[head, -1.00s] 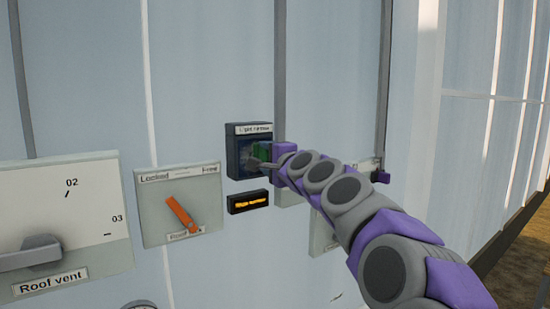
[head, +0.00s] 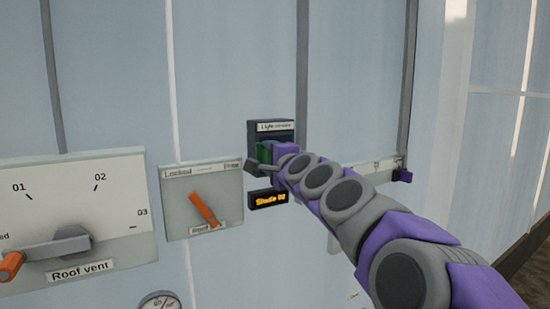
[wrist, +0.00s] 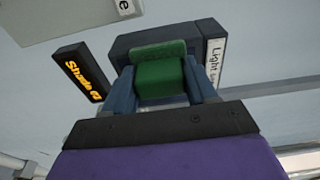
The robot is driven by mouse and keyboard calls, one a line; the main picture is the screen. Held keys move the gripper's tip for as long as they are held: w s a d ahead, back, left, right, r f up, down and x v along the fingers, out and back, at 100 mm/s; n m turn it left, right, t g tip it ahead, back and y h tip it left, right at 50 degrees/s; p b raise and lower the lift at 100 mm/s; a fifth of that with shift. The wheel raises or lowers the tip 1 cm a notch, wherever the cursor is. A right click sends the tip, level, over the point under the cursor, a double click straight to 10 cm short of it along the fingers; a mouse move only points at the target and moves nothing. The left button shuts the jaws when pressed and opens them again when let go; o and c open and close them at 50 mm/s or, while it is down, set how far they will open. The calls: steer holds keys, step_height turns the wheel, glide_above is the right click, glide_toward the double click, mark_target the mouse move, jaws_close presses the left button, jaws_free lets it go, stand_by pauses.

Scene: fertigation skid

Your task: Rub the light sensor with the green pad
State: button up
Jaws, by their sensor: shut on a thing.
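The light sensor (head: 272,127) is a dark box on the wall with a white label at its top; it also shows in the wrist view (wrist: 128,43). My gripper (wrist: 163,88) is shut on the green pad (wrist: 160,75), which sits between its two fingers. In the head view the green pad (head: 264,152) is at the sensor's lower front, partly hidden by my gripper. The pad looks to be against or very close to the sensor's face; I cannot tell whether they touch. Most of the sensor's face is hidden.
A small display (head: 268,199) with orange letters sits just below the sensor. To its left are a panel with an orange lever (head: 204,208) and the roof vent panel (head: 110,190) with a grey handle. A gauge (head: 160,301) is lower down. The wall above is clear.

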steer(key=shift+d, duration=0.1)
steer(key=shift+d+b+v, duration=0.15)
steer(key=shift+b+v, duration=0.15)
steer(key=shift+v, duration=1.15)
steer(key=shift+d+b+v, duration=0.15)
steer(key=shift+b+v, duration=0.1)
steer(key=shift+v, duration=1.25)
steer(key=shift+w, duration=0.25)
steer(key=shift+v, duration=1.5)
steer(key=shift+d, duration=0.1)
